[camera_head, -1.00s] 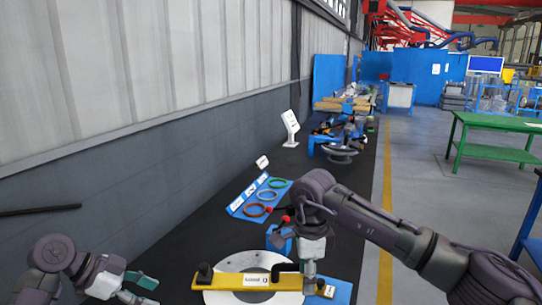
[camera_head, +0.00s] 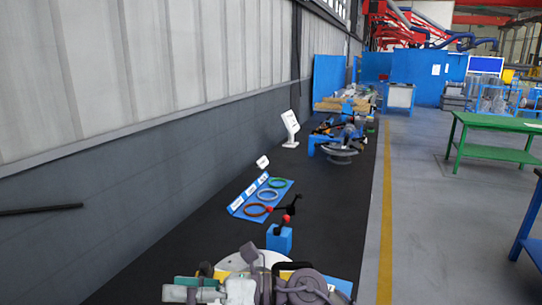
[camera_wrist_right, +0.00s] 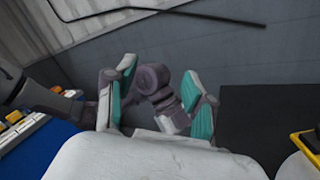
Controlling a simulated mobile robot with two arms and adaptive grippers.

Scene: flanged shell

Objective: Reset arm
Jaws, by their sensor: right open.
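My right gripper (camera_head: 185,288) is at the bottom of the head view, with its arm folded in close and pointing left. The right wrist view shows this gripper (camera_wrist_right: 160,78) with its two teal-padded fingers apart. A purple-grey joint of my own arm shows behind the gap between them. My left gripper is not seen in either view. The white round flanged part (camera_head: 242,262) lies on the dark bench, mostly hidden by my right arm. Little of the yellow bar (camera_head: 222,274) on it shows.
A blue block with red-knobbed levers (camera_head: 279,238) stands beyond the white part. A blue board (camera_head: 238,206) with coloured rings lies further back. A grey wall (camera_head: 130,200) runs along the left. A green table (camera_head: 490,150) stands at right; the floor before it is clear.

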